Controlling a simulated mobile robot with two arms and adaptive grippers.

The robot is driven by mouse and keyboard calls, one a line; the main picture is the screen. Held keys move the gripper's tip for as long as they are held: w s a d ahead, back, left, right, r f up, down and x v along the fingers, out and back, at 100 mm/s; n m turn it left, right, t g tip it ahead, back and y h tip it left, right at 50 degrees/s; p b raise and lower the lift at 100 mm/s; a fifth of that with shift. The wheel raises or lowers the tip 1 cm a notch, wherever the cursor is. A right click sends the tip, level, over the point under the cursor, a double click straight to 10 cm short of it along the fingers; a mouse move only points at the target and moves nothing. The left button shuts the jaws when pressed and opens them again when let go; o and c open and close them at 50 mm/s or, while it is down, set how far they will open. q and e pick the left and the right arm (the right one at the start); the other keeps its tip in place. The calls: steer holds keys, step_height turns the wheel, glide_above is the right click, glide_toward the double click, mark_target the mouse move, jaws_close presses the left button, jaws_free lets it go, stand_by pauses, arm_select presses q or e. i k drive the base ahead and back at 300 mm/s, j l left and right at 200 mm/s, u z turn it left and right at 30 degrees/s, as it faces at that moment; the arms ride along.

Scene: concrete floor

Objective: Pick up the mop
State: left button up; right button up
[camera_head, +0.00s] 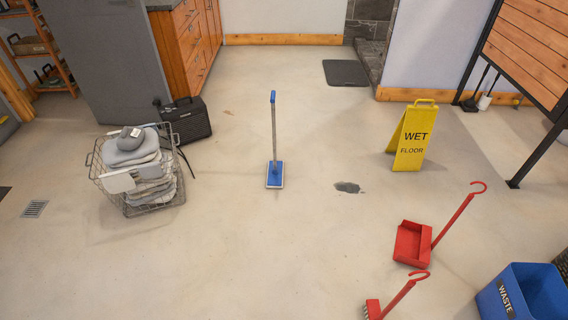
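The mop (274,138) stands upright on the floor near the middle of the head view. It has a flat blue rectangular head, a thin grey pole and a blue grip at the top. Nothing touches it, and bare floor surrounds it. Neither of my grippers shows in the head view.
A wire basket (157,205) of grey cloths and a black box (187,119) stand left. A yellow wet floor sign (412,140), a dark puddle (347,187), a red dustpan (412,243), a red brush (373,309) and a blue waste bin (524,292) are right. The front middle floor is clear.

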mark_target(275, 178)
steer(key=i+j+u, duration=0.1)
steer(key=i+j, duration=0.3)
steer(key=i, duration=0.3)
steer(key=i+j+u, duration=0.1)
steer(key=i, duration=0.35)
